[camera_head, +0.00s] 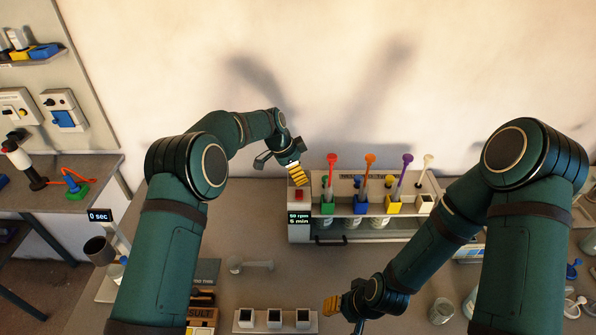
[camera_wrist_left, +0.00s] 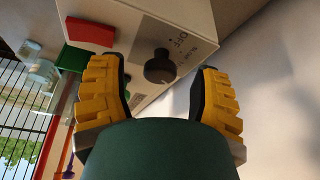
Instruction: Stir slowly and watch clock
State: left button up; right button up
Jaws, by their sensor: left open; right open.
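The stirring machine (camera_head: 299,232) is a pale box at the back with a display (camera_head: 299,219) reading "50 rpm" and "6 min". In the left wrist view its face shows a black round knob (camera_wrist_left: 160,68) beside "OFF" and "SLOW" lettering. My left gripper (camera_head: 297,174) is above the machine's left end; in its wrist view (camera_wrist_left: 160,92) the yellow fingers are apart with the knob ahead between them, apparently not gripped. A clock display (camera_head: 99,215) at left reads "0 sec". My right gripper (camera_head: 335,305) is open, low over the front of the table; its fingertips are partly unclear.
Red, orange, purple and white stirrers stand in the machine's rack (camera_head: 378,207) above jars. A glass piece (camera_head: 250,266) lies on the table (camera_head: 235,290). Jars (camera_head: 441,311) stand at right.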

pick_arm(q)
jog(key=shift+d+f, duration=0.1)
jog(key=shift+f, duration=0.05)
grip_shut()
dwell(0.4)
